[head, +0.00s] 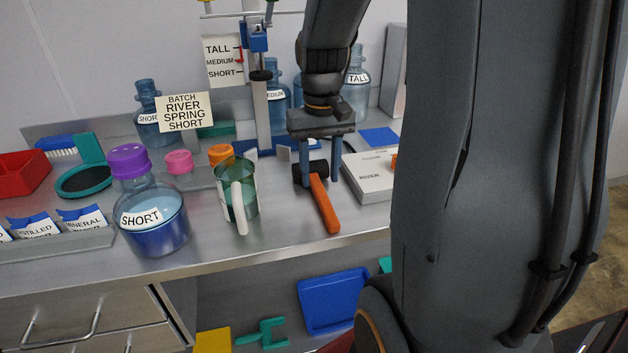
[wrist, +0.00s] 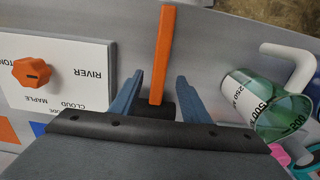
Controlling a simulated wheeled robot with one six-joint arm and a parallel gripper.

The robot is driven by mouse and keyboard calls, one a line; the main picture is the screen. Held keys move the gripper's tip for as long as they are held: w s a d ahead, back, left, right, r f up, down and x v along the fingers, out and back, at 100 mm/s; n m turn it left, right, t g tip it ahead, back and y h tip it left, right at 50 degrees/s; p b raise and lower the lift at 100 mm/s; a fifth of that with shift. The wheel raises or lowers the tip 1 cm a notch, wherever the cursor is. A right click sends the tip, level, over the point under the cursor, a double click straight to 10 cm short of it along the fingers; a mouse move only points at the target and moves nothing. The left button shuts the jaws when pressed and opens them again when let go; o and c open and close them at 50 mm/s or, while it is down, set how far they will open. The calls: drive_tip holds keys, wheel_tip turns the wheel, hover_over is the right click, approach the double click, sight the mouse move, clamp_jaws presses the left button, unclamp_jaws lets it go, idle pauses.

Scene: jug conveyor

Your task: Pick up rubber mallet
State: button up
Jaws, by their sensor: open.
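The rubber mallet has an orange handle (head: 324,205) and a black head (head: 311,173). It lies on the steel bench with the handle toward the front edge. My gripper (head: 320,183) points down over the mallet, its blue fingers apart on either side of the head end. In the wrist view the orange handle (wrist: 162,55) runs up from between the open fingers (wrist: 160,85). The black head is partly hidden there by the gripper body. I cannot tell whether the fingers touch the mallet.
A green measuring jug (head: 237,190) stands close left of the mallet, with a SHORT bottle (head: 150,215) beyond it. A white board (head: 368,176) with an orange knob (wrist: 32,73) lies close on the right. Bare bench lies in front of the handle.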

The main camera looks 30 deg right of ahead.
sight(320, 190)
drive_tip(key=shift+f+p, duration=0.35)
drive_tip(key=shift+f, duration=1.8)
clamp_jaws()
drive_tip(key=shift+w, duration=0.1)
drive_tip(key=shift+r, duration=0.2)
